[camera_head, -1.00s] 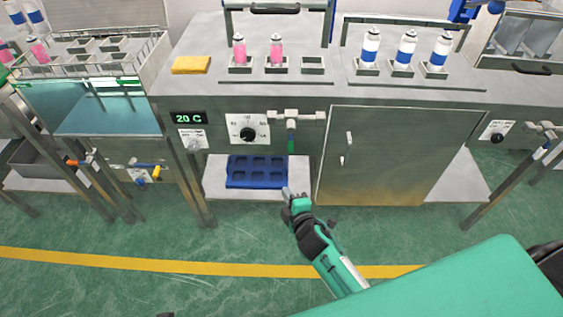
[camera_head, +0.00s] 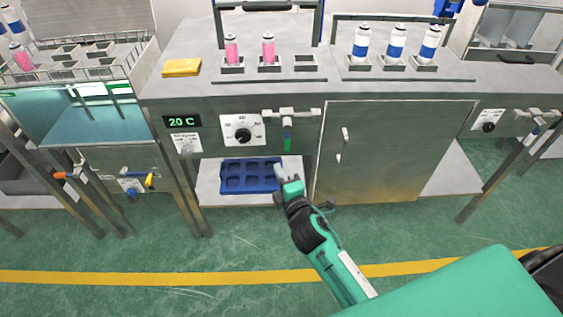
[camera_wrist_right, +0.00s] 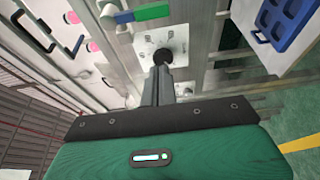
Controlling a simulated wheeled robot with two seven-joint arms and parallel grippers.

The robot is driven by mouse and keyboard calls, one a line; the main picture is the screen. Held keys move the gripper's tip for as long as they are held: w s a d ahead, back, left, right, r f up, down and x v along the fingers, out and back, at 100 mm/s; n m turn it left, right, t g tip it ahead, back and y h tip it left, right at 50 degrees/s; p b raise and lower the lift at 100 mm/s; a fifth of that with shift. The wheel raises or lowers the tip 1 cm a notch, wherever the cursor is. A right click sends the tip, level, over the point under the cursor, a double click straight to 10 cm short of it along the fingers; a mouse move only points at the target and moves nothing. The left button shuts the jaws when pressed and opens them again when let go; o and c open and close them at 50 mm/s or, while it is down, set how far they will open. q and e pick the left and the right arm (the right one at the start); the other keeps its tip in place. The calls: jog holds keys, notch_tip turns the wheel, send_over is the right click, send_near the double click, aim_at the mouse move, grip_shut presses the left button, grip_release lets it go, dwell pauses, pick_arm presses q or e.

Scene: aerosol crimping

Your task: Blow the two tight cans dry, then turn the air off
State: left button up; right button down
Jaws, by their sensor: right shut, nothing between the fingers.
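Two pink cans (camera_head: 232,48) (camera_head: 268,49) stand upright in sockets on the middle bench; I cannot tell whether they are wet or which cans count as tight. A valve with a green handle (camera_head: 287,145) hangs on the bench front; the handle also shows in the right wrist view (camera_wrist_right: 150,12). My right gripper (camera_head: 280,170) is shut and empty, below the green handle in the head view. In the right wrist view its fingers (camera_wrist_right: 158,80) point toward a black knob (camera_wrist_right: 163,56) on a white plate. My left gripper is out of view.
Three blue-and-white cans (camera_head: 396,43) stand in a rack on the right. A yellow sponge (camera_head: 181,67) lies on the bench. A temperature display (camera_head: 183,121) reads 20 C. A blue tray (camera_head: 230,186) sits on the lower shelf. A closed cabinet door (camera_head: 385,150) is to the right.

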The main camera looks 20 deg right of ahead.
aim_at(287, 134)
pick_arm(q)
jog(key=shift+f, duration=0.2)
pick_arm(e)
jog(key=w+d, duration=0.3)
jog(key=w, duration=0.5)
jog(key=shift+d, duration=0.15)
pick_arm(q)
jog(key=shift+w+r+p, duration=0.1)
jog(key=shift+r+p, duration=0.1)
jog(key=shift+p, duration=0.1)
pick_arm(e)
jog(key=shift+d, duration=0.1)
